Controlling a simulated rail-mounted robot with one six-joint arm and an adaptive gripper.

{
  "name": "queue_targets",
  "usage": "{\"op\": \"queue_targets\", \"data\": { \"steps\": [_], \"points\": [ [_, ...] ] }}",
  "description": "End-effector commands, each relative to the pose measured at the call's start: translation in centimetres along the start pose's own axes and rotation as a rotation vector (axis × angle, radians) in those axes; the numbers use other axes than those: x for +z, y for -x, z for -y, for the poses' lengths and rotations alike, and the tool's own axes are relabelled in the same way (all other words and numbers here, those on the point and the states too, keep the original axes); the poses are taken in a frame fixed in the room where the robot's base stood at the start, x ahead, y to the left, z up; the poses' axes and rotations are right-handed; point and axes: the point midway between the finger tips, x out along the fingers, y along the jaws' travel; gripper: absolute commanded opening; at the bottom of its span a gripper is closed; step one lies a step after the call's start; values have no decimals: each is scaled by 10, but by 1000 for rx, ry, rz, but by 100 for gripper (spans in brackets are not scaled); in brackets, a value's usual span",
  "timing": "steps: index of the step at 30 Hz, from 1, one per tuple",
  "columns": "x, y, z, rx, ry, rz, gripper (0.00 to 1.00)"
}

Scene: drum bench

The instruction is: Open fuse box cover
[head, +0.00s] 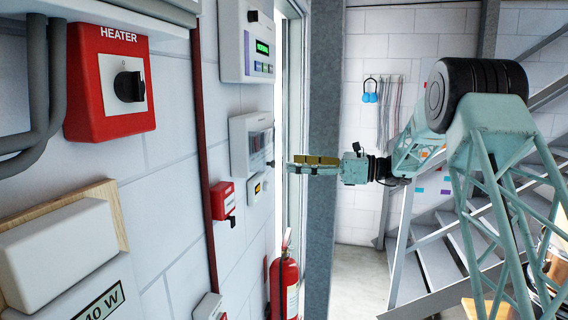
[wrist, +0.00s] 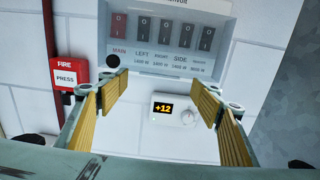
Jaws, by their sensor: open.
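The fuse box (head: 252,143) is a white wall box with a clear grey front cover, which looks shut. In the wrist view the fuse box (wrist: 165,72) fills the upper middle, with a row of switches labelled MAIN, LEFT, RIGHT, SIDE behind the cover. A small dark round knob (wrist: 113,61) shows at its lower left, just beyond the left finger's tip. My gripper (head: 293,164) is open and empty, level with the lower part of the box and close in front of it. In the wrist view my gripper (wrist: 163,98) has its fingers wide apart. Contact cannot be told.
A small thermostat (wrist: 177,109) reading +12 is below the box. A red fire button (wrist: 66,75) is left of it. A display unit (head: 248,42) hangs above, and a fire extinguisher (head: 285,285) stands below. A grey post (head: 322,120) rises behind my gripper.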

Motion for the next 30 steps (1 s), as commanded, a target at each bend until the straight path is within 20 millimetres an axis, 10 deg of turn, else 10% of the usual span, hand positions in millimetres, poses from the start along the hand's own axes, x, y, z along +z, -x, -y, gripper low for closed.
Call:
{"op": "queue_targets", "data": {
  "steps": [12,30],
  "points": [
    [0,-42,0,1,0,0,59],
    [0,-46,0,1,0,0,45]
  ]
}}
